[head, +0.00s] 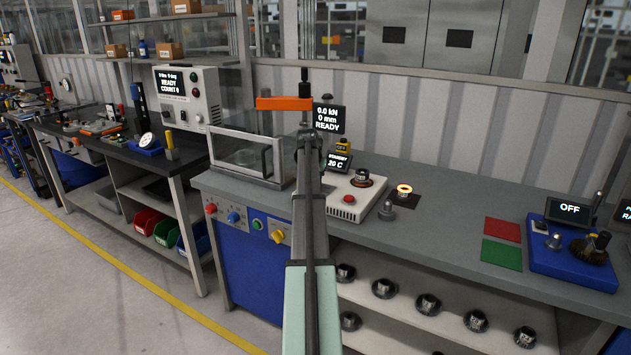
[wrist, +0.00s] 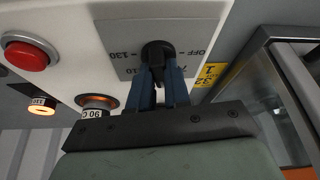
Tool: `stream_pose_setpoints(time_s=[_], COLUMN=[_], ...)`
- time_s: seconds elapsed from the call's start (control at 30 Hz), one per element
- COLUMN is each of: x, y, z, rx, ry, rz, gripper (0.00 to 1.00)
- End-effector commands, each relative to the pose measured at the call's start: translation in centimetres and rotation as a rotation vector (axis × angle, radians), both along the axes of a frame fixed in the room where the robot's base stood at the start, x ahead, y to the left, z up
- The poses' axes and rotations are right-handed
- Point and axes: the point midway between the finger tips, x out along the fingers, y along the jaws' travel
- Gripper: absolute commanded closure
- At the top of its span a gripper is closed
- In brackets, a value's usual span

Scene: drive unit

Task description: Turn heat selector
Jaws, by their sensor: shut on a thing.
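The heat selector is a black knob (wrist: 157,50) on a grey dial plate (wrist: 118,38) in the wrist view. The marks OFF and 130 are readable around it, and other marks are partly covered. My gripper (wrist: 162,72) has its two blue fingers shut on the knob. I cannot tell which mark the knob points to. The knob sits on a light heater unit (head: 331,204), which has a red button (head: 349,198) that also shows in the wrist view (wrist: 27,56). In the head view my arm hides the knob and the fingertips. The small display (head: 338,161) reads STANDBY, 20 C.
On the heater stands a dark metal part (head: 362,179), seen in the wrist view as a ringed part marked 90 C (wrist: 97,101). A glowing ring (head: 404,189) lies to its right. A clear-walled guard (head: 243,158) stands close to the left. Bench space is free further right.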

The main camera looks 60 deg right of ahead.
Motion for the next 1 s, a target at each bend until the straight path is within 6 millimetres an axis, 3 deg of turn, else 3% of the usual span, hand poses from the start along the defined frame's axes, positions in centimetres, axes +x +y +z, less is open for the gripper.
stream_pose_setpoints(time_s=[0.4, 0.9, 0.93, 1.0], x=[0.00, -0.03, -0.03, -0.03], y=[0.15, 0.22, 0.21, 0.22], z=[-0.31, -0.36, -0.37, -0.37], rx=[0.009, 0.009, 0.009, 0.009], ry=[0.003, 0.004, 0.004, 0.004], rz=[-0.176, -0.196, -0.196, -0.196], gripper=[1.00, 1.00, 0.82, 0.75])
